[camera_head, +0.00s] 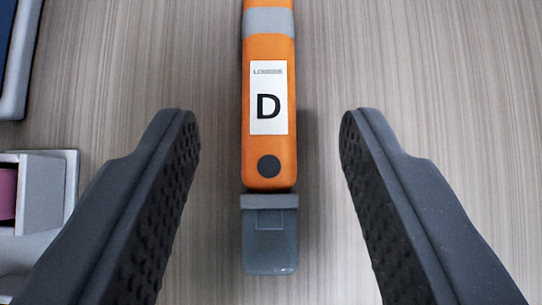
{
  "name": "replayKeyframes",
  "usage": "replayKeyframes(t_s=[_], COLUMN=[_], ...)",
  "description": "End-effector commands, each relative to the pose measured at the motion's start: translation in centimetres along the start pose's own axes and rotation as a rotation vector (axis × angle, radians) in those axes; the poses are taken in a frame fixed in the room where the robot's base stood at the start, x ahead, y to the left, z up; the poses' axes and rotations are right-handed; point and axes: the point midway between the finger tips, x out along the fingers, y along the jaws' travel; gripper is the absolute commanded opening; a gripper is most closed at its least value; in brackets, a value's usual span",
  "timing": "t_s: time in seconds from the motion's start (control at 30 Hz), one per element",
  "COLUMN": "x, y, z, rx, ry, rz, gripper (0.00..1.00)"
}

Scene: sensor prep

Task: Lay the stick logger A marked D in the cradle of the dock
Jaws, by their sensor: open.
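The stick logger marked D (268,150) is an orange bar with a grey band, a white label with a black D, a dark round button and a grey end cap (270,235). It lies lengthwise on the surface, and its far end runs out of the top of the picture. My gripper (268,128) is open, with one dark ridged finger on each side of the logger. Clear gaps show between both fingers and the logger, and nothing is held. I cannot identify the dock's cradle in this view.
The surface (440,80) is pale wood grain, and its right side is clear. A grey housing (45,185) with a purple part (7,192) stands at the left edge, partly behind the left finger. A dark blue, grey-rimmed object (17,60) is cut off at the upper left.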

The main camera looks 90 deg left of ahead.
Motion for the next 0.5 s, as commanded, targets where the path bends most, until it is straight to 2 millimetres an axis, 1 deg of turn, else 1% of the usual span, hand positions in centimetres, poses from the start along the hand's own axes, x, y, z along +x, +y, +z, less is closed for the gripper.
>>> replayKeyframes(t_s=[0.03,0.2,0.4,0.5], x=[-1.3,-4.5,-6.9,-7.5], y=[0.1,0.0,0.1,0.0], z=[-0.1,-0.1,-0.1,-0.1], rx=[0.000,-0.001,-0.002,-0.002], ry=[0.001,0.001,0.000,0.000], rz=[0.003,0.001,0.001,0.000], gripper=[0.43,0.43,0.43,0.43])
